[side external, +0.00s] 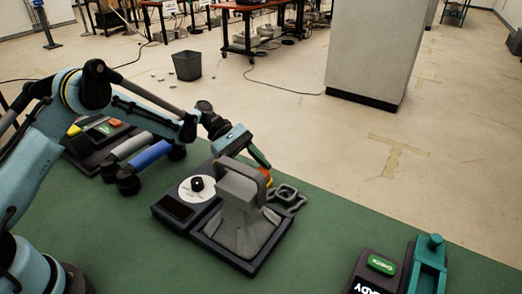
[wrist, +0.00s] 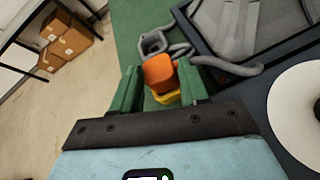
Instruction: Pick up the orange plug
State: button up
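The orange plug (wrist: 158,72) has a yellow part just below it in the wrist view. It lies between the two green fingers of my gripper (wrist: 159,84), which are apart, with narrow gaps beside the plug and its yellow part. A grey cable and a grey loop lie right behind it. In the side view, the plug (side external: 265,172) shows as a small orange patch behind the grey phone stand, partly hidden. My gripper (side external: 263,160) points down at it there, and its fingers are partly hidden by the stand.
A dark base with a white dial (side external: 197,189) and the grey stand (side external: 240,200) is close beside my gripper. Another phone device (side external: 95,140) with grey and blue handsets lies left. A box with a green button (side external: 381,265) is front right. The green table's (side external: 310,245) front middle is clear.

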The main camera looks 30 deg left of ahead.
jog(key=shift+c, duration=0.7)
jog(key=shift+r, duration=0.25)
grip_shut()
notch_tip(320, 180, up, 9)
jog(key=d+r+n+t, duration=0.1)
jog(key=d+n+t, duration=0.1)
jog(key=d+n, duration=0.4)
jog(key=shift+m, duration=0.6)
jog(key=f, duration=0.2)
jog(key=d+f, duration=0.1)
jog(key=f, duration=0.1)
jog(key=shift+f, duration=2.85)
